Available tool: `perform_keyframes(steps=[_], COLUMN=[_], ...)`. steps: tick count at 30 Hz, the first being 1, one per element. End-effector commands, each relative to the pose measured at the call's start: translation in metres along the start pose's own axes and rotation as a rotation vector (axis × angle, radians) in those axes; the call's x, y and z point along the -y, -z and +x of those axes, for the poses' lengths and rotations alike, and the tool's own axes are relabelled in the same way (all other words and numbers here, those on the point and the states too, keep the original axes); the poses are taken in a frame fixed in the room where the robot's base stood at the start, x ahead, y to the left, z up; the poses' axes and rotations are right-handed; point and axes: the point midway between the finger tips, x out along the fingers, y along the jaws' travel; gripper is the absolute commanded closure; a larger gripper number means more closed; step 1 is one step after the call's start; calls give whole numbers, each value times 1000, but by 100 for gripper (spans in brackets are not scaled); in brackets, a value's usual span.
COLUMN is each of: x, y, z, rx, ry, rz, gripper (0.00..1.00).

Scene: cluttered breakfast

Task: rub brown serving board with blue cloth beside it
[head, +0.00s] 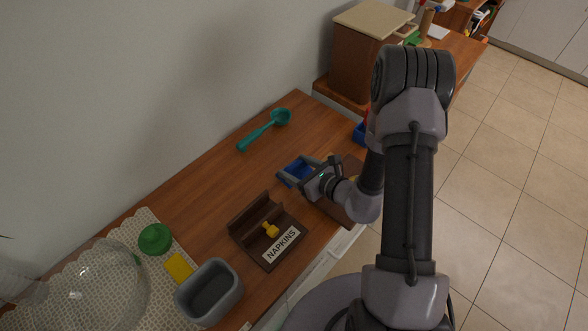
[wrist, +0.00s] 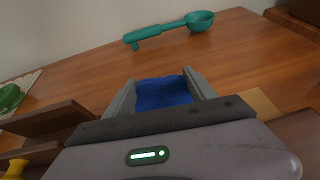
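The blue cloth (head: 298,170) lies on the wooden table by my gripper's fingers. In the wrist view the cloth (wrist: 162,92) fills most of the space between the fingers. My gripper (head: 296,170) is low over the table with its fingers wide apart, one on each side of the cloth; it also shows in the wrist view (wrist: 160,95). I cannot tell whether the fingers touch the cloth. The brown serving board (head: 335,207) is partly hidden under my wrist and arm, to the right of the cloth. Its edge shows at the lower right of the wrist view (wrist: 298,128).
A teal ladle (head: 265,130) lies behind the cloth. A dark napkin holder (head: 246,238) with a yellow object (head: 270,229) stands left of the board. A grey container (head: 210,291), green lid (head: 155,239) and glass bowl (head: 105,290) are at lower left. A brown box (head: 358,62) stands behind.

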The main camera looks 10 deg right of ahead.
Motion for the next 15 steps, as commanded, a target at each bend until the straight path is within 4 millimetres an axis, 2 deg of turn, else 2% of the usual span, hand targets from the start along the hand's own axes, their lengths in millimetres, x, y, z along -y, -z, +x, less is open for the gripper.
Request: perform_keyframes(steps=[1,3,4,5,11,15], x=[0,0,0,0,0,0], y=[0,0,0,0,0,-3], z=[0,0,0,0,0,-1], rx=[0,0,0,0,0,0], ry=[0,0,0,0,0,0], rz=[0,0,0,0,0,0], gripper=[47,59,59,42,80,81])
